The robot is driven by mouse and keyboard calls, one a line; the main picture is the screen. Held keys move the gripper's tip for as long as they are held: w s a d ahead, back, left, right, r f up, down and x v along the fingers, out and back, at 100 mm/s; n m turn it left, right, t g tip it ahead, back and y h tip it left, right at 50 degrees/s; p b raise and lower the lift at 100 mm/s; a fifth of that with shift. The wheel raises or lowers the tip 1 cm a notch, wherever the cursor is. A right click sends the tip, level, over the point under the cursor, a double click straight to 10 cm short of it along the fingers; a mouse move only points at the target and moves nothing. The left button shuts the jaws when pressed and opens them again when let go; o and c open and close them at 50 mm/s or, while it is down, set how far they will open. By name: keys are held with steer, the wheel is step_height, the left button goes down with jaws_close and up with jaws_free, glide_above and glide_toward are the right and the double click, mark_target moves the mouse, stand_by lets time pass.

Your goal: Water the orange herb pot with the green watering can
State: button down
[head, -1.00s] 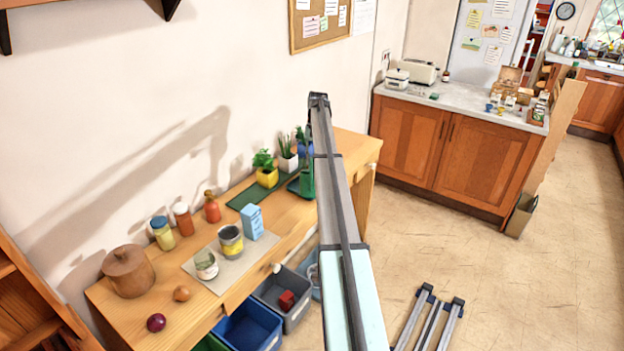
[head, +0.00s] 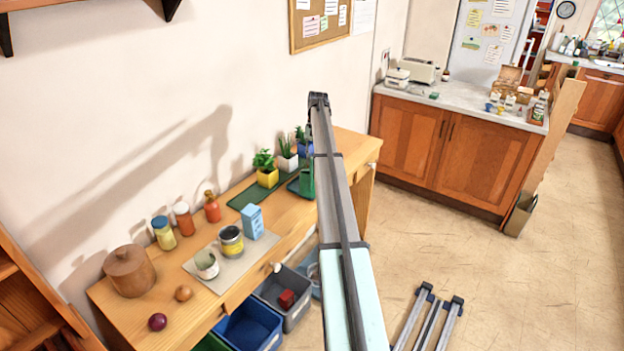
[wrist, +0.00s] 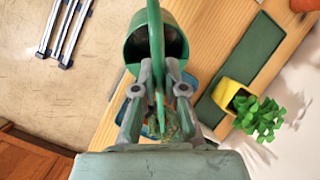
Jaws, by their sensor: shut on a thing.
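The green watering can (wrist: 133,45) is in my gripper (wrist: 160,78). In the wrist view the two fingers are shut on its upright green handle, and its dark opening shows beyond them. In the head view the can (head: 307,180) shows beside my arm, above the far part of the wooden bench, and my gripper is hidden there. I cannot make out an orange herb pot for sure. In the wrist view, leaves and a blue rim show behind the fingers, mostly covered.
A yellow pot with a leafy plant (head: 267,177) stands on a green mat (head: 240,198). A white pot (head: 288,162) and a blue pot (head: 305,149) stand farther along. Jars, a blue carton (head: 253,222) and tins occupy the nearer bench.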

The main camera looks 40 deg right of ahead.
stand_by(0.4)
steer(key=shift+s+a+f+t+h+b, duration=0.3)
steer(key=shift+f+t+b, duration=0.1)
steer(key=shift+f+b, duration=0.3)
steer(key=shift+s+a+f+t+h+b, duration=0.25)
steer(key=shift+f+t+b, duration=0.2)
steer(key=shift+b, duration=0.3)
steer(key=shift+d, duration=0.1)
steer(key=shift+r, duration=0.15)
steer(key=shift+s+a+p+v, duration=0.15)
steer(key=shift+p+v, duration=0.3)
steer(key=shift+v, duration=0.5)
steer(key=shift+a+p+v, duration=0.25)
steer(key=shift+p+v, duration=0.15)
steer(key=shift+v, duration=0.55)
steer(key=shift+s+a+p+v, duration=0.15)
steer(key=shift+p+v, duration=0.3)
steer(key=shift+v, duration=0.5)
steer(key=shift+w+r, duration=0.15)
